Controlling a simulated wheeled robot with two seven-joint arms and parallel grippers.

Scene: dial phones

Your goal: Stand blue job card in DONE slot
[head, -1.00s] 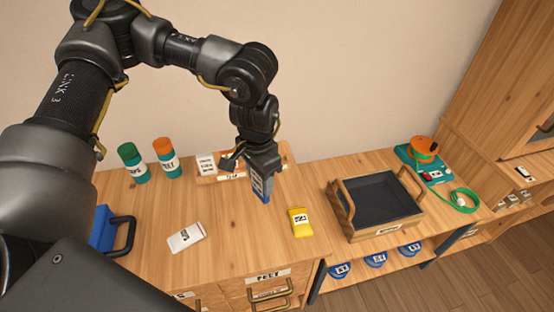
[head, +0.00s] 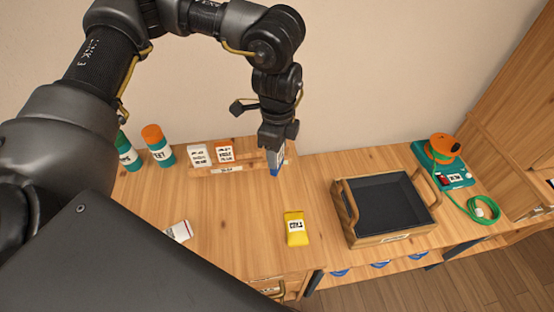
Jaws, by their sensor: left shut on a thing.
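The blue job card (head: 276,165) is held upright in my left gripper (head: 277,146), which is shut on it. The card is at the right end of the wooden card rack (head: 226,170) at the back of the bench, and its upper part is hidden by the gripper. I cannot tell whether it is inside a slot or just in front of the rack. Two other cards, a white one (head: 199,155) and an orange-topped one (head: 225,153), stand in the rack to the left. The label on the rack's front is too small to read. My right gripper is not in view.
A yellow packet (head: 296,228) and a white packet (head: 179,232) lie on the bench. Two bottles with green and orange (head: 152,134) caps stand left of the rack. A dark-lined wooden tray (head: 350,230) with handles and a teal device (head: 437,160) are to the right.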

